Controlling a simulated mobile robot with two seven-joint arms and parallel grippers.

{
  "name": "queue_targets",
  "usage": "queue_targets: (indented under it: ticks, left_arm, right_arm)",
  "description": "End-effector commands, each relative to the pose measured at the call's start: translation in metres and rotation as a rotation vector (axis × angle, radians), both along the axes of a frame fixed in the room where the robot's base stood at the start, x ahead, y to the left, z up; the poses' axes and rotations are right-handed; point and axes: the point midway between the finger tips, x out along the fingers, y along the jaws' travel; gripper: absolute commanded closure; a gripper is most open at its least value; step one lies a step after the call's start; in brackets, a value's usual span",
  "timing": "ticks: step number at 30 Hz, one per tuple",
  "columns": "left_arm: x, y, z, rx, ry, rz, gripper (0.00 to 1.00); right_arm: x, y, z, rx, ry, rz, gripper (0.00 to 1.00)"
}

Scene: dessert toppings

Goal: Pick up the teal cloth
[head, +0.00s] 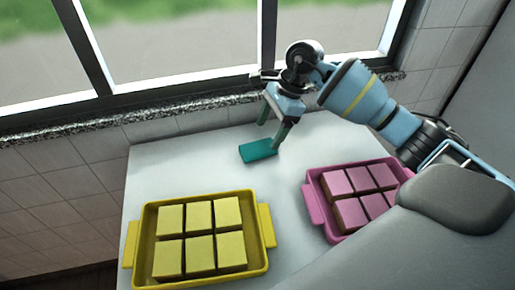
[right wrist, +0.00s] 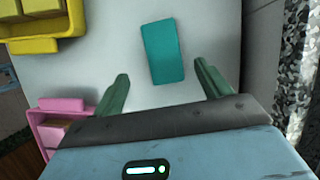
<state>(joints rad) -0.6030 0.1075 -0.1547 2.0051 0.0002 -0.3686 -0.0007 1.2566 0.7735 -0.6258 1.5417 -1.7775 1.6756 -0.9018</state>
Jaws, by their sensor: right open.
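The teal cloth (head: 257,150) is a small, flat, folded rectangle lying on the white table near its far side. In the right wrist view the cloth (right wrist: 162,52) lies ahead of the fingers, in line with the gap between them. My right gripper (head: 272,132) is above the table at the cloth, its fingers pointing down. In the right wrist view its two green fingers (right wrist: 166,88) are spread apart with nothing between them. I cannot tell how far above the table the fingertips are. My left gripper is not in view.
A yellow tray (head: 268,262) with several yellow-topped squares stands at the front left of the white table (head: 150,170). A pink tray (head: 313,205) with pink-topped squares stands at the right, partly hidden by my arm. A speckled sill (head: 95,124) and window run behind the table.

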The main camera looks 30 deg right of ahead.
Motion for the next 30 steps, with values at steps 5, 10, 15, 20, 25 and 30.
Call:
queue_targets:
  ticks: [5, 10, 15, 20, 25, 30]
  left_arm:
    - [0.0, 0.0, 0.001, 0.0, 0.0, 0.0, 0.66]
    - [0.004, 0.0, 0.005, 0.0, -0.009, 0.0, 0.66]
    - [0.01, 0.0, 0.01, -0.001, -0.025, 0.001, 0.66]
    - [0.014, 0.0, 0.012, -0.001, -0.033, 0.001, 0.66]
    - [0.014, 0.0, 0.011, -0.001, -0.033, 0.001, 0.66]
    - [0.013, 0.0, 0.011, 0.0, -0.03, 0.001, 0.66]
  right_arm:
    - [0.001, 0.004, -0.009, 0.0, -0.001, 0.0, 0.24]
    - [0.002, 0.009, -0.018, 0.002, 0.001, 0.002, 0.24]
    - [0.007, 0.019, -0.041, 0.002, 0.002, 0.001, 0.24]
    - [0.008, 0.023, -0.054, 0.001, -0.001, 0.001, 0.24]
    - [0.008, 0.024, -0.056, 0.0, 0.0, 0.0, 0.24]
    - [0.008, 0.024, -0.056, 0.0, 0.0, 0.0, 0.24]
